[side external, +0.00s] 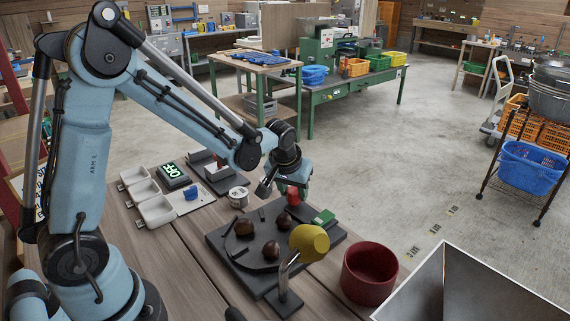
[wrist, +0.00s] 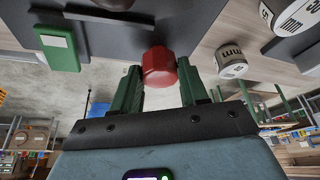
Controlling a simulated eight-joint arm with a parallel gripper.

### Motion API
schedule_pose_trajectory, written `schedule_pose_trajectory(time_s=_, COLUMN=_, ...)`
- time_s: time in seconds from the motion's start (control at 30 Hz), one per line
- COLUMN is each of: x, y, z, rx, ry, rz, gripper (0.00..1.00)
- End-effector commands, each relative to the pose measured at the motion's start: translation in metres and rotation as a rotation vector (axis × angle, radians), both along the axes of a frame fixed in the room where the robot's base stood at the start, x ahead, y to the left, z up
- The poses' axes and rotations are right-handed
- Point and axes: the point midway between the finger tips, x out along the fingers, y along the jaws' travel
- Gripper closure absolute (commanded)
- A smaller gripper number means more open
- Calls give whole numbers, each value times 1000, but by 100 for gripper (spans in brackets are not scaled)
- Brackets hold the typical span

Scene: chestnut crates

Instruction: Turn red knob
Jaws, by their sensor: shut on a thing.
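The red knob (side external: 292,197) is at the far edge of a dark board (side external: 222,240) on the wooden table. In the wrist view the red knob (wrist: 158,69) sits between the two green fingers of my gripper (wrist: 160,78), one on each side. My gripper (side external: 290,191) is shut on the knob and comes down on it from above in the side view. The knob's underside and how far it is turned cannot be made out.
A yellow cylinder-shaped head (side external: 309,242) and a green block (side external: 323,217) stand close by. A dark red bowl (side external: 369,273) is at right.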

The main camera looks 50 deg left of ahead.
Motion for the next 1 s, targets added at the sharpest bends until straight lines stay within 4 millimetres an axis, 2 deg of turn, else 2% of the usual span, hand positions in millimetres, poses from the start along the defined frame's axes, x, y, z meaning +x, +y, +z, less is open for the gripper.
schedule_pose_trajectory(time_s=0.7, x=-1, y=5, z=0, rx=-3, ry=0, rz=-670, gripper=87)
schedule_pose_trajectory(time_s=1.0, x=0, y=6, z=0, rx=-2, ry=0, rz=-889, gripper=87)
